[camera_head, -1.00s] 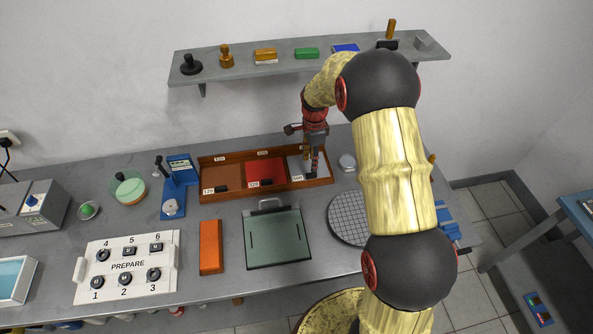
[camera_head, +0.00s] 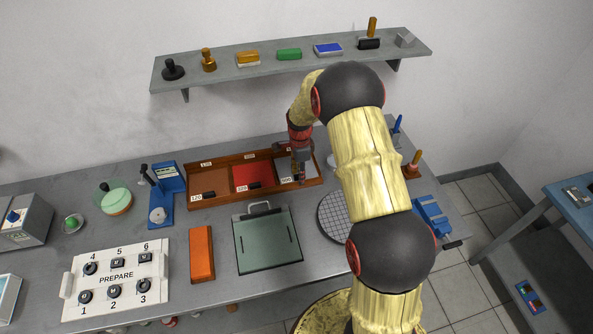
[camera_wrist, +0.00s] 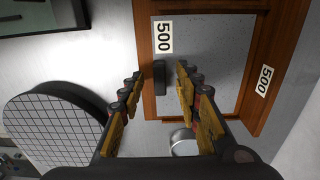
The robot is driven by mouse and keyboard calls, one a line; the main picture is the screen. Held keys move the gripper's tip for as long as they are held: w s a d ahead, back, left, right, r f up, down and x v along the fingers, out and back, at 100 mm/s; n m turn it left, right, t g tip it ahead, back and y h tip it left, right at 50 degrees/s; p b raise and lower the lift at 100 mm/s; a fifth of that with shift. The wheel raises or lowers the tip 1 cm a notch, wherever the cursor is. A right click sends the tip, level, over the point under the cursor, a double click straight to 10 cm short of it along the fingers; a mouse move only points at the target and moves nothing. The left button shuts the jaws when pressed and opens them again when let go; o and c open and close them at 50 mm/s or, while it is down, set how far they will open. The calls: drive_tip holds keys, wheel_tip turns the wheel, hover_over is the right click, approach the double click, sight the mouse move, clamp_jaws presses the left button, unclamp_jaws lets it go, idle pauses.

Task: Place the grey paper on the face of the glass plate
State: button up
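The grey paper (camera_wrist: 207,52) lies in the right-hand compartment, labelled 500, of a wooden tray (camera_head: 222,187). A small black tab (camera_wrist: 160,77) stands at its edge by the label. My gripper (camera_wrist: 159,72) is open, its fingers on either side of the tab in the wrist view with gaps visible. It appears empty; its exact height above the paper is unclear. In the head view my gripper (camera_head: 300,178) is over that compartment and partly covers the paper. The greenish glass plate (camera_head: 266,240) lies on the bench in front of the tray, its face bare.
Brown and red sheets (camera_head: 254,174) fill the other compartments. A round gridded plate (camera_head: 333,214) lies right of the glass plate, and an orange block (camera_head: 202,253) left of it. A metal cylinder (camera_wrist: 183,143) stands near the tray. A shelf (camera_head: 290,60) hangs behind.

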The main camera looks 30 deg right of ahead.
drive_tip(key=shift+c, duration=0.7)
clamp_jaws()
drive_tip(key=shift+r, duration=0.15)
